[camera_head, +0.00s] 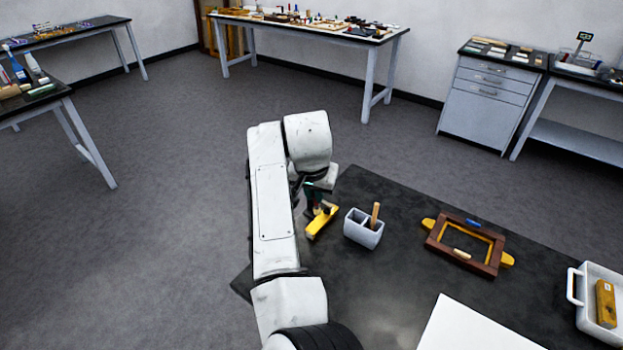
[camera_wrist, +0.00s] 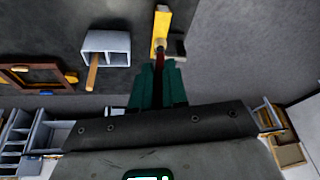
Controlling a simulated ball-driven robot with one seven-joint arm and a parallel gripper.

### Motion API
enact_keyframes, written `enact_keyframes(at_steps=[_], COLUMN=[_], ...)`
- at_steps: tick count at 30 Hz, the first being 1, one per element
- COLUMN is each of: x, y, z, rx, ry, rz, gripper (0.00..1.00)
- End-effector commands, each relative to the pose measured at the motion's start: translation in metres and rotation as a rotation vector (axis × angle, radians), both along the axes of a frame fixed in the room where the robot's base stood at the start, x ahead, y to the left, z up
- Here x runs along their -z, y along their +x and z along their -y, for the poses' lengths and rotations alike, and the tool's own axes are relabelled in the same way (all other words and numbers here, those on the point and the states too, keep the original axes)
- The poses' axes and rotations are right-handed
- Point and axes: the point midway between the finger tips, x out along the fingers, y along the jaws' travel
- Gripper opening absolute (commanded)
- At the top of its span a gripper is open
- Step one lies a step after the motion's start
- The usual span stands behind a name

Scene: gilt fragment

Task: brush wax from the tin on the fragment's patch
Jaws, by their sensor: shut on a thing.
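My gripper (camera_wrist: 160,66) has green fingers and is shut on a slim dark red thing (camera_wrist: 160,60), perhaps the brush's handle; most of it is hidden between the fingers. A yellow bar (camera_head: 322,222) is just below my gripper (camera_head: 314,196) near the bench's left edge, and shows past the fingertips in the wrist view (camera_wrist: 160,24). I cannot tell whether the held thing touches it. A small dark thing (camera_wrist: 178,46) is beside the bar. A gold-coloured block (camera_head: 606,303) lies in a white tray (camera_head: 591,319) at the right. I cannot make out a wax tin or the patch.
A grey two-part holder (camera_head: 362,236) with a wooden stick (camera_head: 375,215) stands right of my gripper. Beyond it lies a brown frame (camera_head: 489,265) with yellow ends. A white sheet (camera_head: 470,330) is at the front. Dark bench top (camera_head: 400,275) between them is clear.

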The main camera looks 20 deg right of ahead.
Motion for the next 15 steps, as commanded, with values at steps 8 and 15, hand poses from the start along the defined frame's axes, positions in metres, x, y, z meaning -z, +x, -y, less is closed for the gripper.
enact_keyframes(at_steps=[8,15], x=[-0.005,0.014], y=[0.011,0.011], z=[-0.003,-0.004], rx=[0.089,0.085], ry=[0.046,0.046], rz=[0.026,0.026], gripper=[0.00,0.00])
